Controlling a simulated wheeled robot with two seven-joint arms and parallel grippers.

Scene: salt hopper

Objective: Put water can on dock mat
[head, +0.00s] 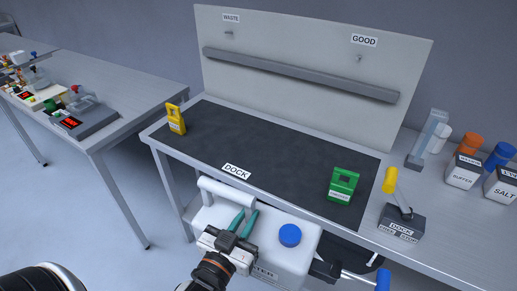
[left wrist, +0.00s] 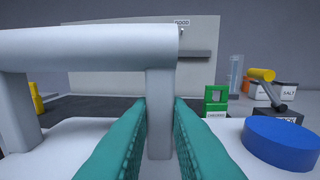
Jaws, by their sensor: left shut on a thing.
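The water can (head: 298,258) is white with a blue cap (head: 290,235) and a partly covered label ending in "TER". My left gripper (head: 243,222) has teal fingers, shut on an upright post of the can's handle; the grip (left wrist: 160,105) shows in the left wrist view, with the handle bar (left wrist: 85,47) above it. The can hangs at the table's front edge, overlapping it in the head view. The dark dock mat (head: 270,150) lies behind it, with a "DOCK" label at its front. My right gripper is not seen.
A yellow tagged piece (head: 176,120) stands at the mat's left end and a green one (head: 342,186) at its right. A panel (head: 310,60) rises behind. The mat's middle is clear.

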